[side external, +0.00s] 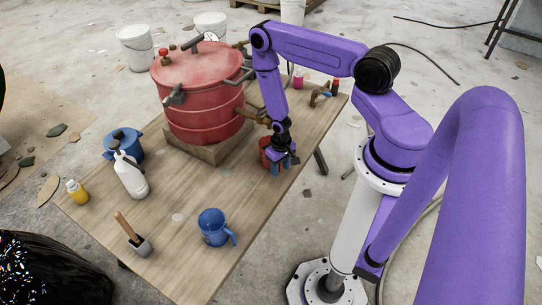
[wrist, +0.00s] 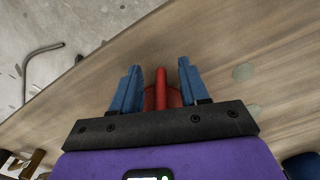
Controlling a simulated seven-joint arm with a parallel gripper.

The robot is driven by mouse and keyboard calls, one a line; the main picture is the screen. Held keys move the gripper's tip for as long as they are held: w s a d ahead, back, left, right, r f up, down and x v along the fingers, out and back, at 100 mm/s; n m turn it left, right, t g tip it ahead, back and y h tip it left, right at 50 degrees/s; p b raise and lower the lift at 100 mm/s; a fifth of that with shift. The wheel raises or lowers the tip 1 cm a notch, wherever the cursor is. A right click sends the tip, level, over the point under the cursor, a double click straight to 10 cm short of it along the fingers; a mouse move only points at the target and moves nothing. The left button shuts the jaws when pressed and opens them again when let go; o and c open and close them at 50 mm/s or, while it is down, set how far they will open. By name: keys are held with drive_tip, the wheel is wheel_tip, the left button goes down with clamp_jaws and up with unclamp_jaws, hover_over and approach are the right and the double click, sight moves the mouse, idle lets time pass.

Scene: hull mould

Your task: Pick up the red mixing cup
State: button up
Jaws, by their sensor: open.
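The red mixing cup (side external: 264,155) stands on the wooden table near its right edge, partly hidden by my gripper in the side view. My gripper (side external: 283,163) points down at the cup, with its blue fingers open. In the wrist view, the cup's red handle (wrist: 161,90) runs between the two open fingers of my gripper (wrist: 159,67), with a gap on each side. Part of the cup's body shows behind the handle. Most of the body is hidden by the gripper's dark crossbar.
A large red pressure pot (side external: 197,100) on a wooden base stands close behind the cup. A clamp (side external: 319,95) lies at the back.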

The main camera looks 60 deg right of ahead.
clamp_jaws()
drive_tip(key=shift+r, duration=0.1)
